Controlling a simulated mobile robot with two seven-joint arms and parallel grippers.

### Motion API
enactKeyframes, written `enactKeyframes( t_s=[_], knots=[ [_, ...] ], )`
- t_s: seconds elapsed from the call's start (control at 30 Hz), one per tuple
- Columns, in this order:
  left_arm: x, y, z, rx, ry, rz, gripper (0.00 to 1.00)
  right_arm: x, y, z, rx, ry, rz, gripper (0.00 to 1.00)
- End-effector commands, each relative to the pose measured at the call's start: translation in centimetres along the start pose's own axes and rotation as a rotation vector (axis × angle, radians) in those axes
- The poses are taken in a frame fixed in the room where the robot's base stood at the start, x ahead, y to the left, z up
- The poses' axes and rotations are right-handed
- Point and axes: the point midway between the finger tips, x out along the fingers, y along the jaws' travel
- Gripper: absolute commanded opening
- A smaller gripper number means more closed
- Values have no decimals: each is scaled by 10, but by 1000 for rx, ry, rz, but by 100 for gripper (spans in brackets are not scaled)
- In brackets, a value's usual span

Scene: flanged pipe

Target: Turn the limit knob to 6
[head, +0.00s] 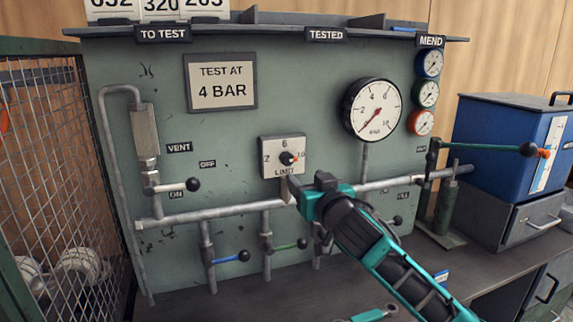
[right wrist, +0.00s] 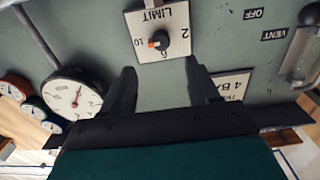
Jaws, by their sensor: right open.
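The limit knob (head: 287,158) is small and black with an orange pointer end, on a white plate (head: 268,171) marked 2, 6, 10 and LIMIT. The orange end points right, towards 10; 6 is at the top. In the right wrist view the knob (right wrist: 159,40) appears upside down, its orange end again towards 10. My right gripper (head: 300,188) is open and empty just below and right of the plate in the head view. In the right wrist view its jaws (right wrist: 163,75) stand apart, with the knob beyond them, untouched. My left gripper is not in view.
A pipe (head: 235,212) with several valve levers crosses the green panel below the plate. A large gauge (head: 372,109) is at right, and a "TEST AT 4 BAR" sign (head: 221,82) at upper left. A wire cage (head: 60,160) stands left, a blue box (head: 500,140) right.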

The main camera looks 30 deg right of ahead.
Motion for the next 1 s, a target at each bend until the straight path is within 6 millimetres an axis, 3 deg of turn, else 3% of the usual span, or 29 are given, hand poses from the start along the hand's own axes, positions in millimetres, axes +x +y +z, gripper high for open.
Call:
enactKeyframes(
  t_s=[0.3,0.5,0.7,1.0],
  knots=[
    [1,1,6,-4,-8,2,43,58,0,-1,1,1,1,60],
    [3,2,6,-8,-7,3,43,87,0,0,1,1,-1,60],
    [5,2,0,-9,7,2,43,102,0,0,1,0,-1,60],
    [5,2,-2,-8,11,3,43,105,-1,1,0,-1,-2,60]
  ],
)
